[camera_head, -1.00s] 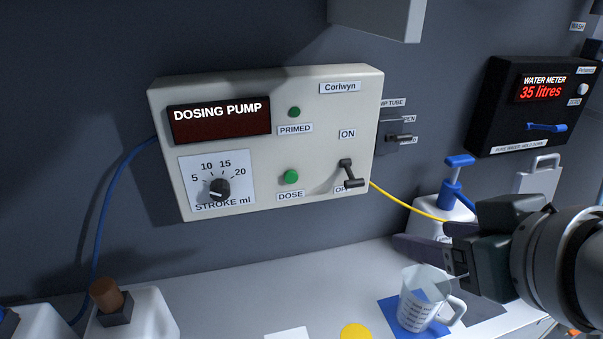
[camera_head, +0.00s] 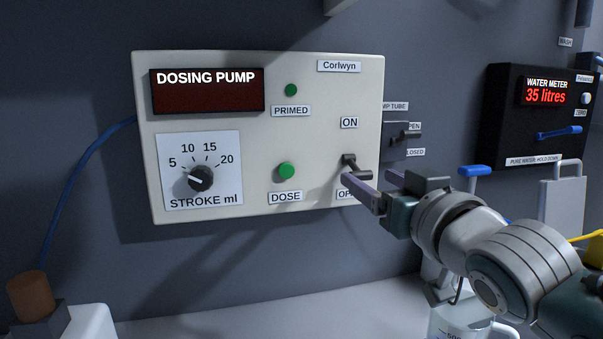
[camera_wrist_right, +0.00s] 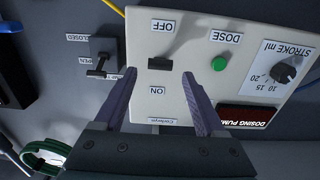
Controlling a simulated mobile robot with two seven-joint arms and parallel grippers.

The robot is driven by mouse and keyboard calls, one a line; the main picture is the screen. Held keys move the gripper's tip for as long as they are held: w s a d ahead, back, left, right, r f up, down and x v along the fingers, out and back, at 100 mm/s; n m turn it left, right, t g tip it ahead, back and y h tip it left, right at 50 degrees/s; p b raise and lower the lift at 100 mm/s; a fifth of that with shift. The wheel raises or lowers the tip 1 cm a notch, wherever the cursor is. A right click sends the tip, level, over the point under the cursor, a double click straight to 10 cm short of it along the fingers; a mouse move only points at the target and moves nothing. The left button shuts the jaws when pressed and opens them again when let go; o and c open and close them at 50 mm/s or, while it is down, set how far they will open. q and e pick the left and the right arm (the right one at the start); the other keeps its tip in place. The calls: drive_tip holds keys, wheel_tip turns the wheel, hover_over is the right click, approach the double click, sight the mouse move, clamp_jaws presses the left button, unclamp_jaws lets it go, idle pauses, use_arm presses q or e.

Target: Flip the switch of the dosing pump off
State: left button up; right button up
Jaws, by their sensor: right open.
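The dosing pump (camera_head: 320,200) is a cream box on the wall with a dark red display (camera_head: 207,91). Its black switch (camera_head: 349,160) sits between the ON label (camera_head: 349,122) and the partly covered OFF label (camera_head: 344,195). The lever juts outward and looks low in the head view; its exact setting is hard to tell. My right gripper (camera_head: 365,176) is open and empty, its fingertips close by the lever. In the right wrist view, the switch (camera_wrist_right: 160,62) shows between the spread fingers (camera_wrist_right: 159,74); contact cannot be told. My left gripper is out of view.
The stroke dial (camera_head: 200,179) and green dose button (camera_head: 286,171) are left of the switch. A pump tube lever (camera_head: 405,137) is close on the right. The water meter (camera_head: 500,125) hangs farther right. A measuring jug (camera_head: 455,326) stands below my arm.

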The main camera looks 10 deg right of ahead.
sight(362, 174)
drive_tip(key=shift+w+a, duration=0.1)
drive_tip(key=shift+w, duration=2.5)
clamp_jaws()
